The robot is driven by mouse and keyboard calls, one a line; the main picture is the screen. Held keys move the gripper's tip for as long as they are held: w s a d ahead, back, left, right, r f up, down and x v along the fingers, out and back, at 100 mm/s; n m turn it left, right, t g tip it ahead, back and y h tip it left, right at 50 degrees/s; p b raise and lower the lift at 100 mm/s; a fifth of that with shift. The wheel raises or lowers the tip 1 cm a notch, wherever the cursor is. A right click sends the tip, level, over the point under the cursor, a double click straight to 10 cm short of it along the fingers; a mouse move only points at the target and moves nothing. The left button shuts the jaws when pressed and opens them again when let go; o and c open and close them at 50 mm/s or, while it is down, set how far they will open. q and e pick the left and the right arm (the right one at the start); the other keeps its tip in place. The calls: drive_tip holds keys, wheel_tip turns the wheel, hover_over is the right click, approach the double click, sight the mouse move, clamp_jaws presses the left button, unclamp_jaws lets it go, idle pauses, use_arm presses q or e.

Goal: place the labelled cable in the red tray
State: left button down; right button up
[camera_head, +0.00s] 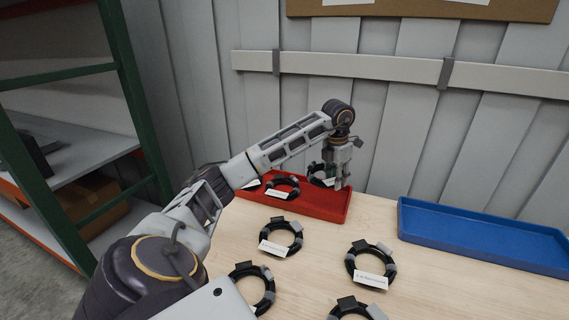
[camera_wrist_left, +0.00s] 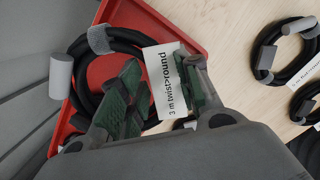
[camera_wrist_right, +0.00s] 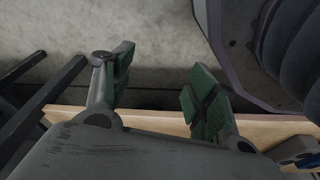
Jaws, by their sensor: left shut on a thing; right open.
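The red tray (camera_head: 318,210) lies at the back of the table against the wall. My left gripper (camera_head: 342,184) is over its right part, pointing down, shut on a coiled black cable (camera_head: 318,168) with grey ties. In the left wrist view this held cable (camera_wrist_left: 82,75) has a white label (camera_wrist_left: 160,75) that seems to read "3 m twist" and "round", and red tray floor shows beneath. I cannot tell whether the coil touches the tray. Another labelled coil (camera_head: 282,193) lies in the tray. My right gripper (camera_wrist_right: 160,78) is open and empty, near the table edge.
Several labelled black coils lie on the table, among them one in the middle (camera_head: 282,237) and one to the right (camera_head: 369,264). An empty blue tray (camera_head: 480,237) stands at the right. Green-framed shelving (camera_head: 72,200) is at the left.

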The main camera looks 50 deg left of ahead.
use_arm(q)
hover_over(330, 205)
drive_tip(key=s+d, duration=0.1)
drive_tip(key=d, duration=0.1)
wheel_tip(330, 205, down, 5)
drive_tip(key=shift+a+f+b, duration=0.15)
drive_tip(key=shift+f+b, duration=0.05)
drive_tip(key=shift+b, duration=0.25)
drive_tip(key=shift+f, duration=0.45)
use_arm(e)
drive_tip(key=shift+w+a+r, duration=0.2)
drive_tip(key=shift+a+r, duration=0.1)
drive_tip(key=shift+r, duration=0.35)
drive_tip(key=shift+w+a+r, duration=0.15)
drive_tip(key=shift+a+r, duration=0.1)
drive_tip(key=shift+r, duration=0.35)
drive_tip(key=shift+s, duration=0.1)
drive_tip(key=shift+f, duration=0.1)
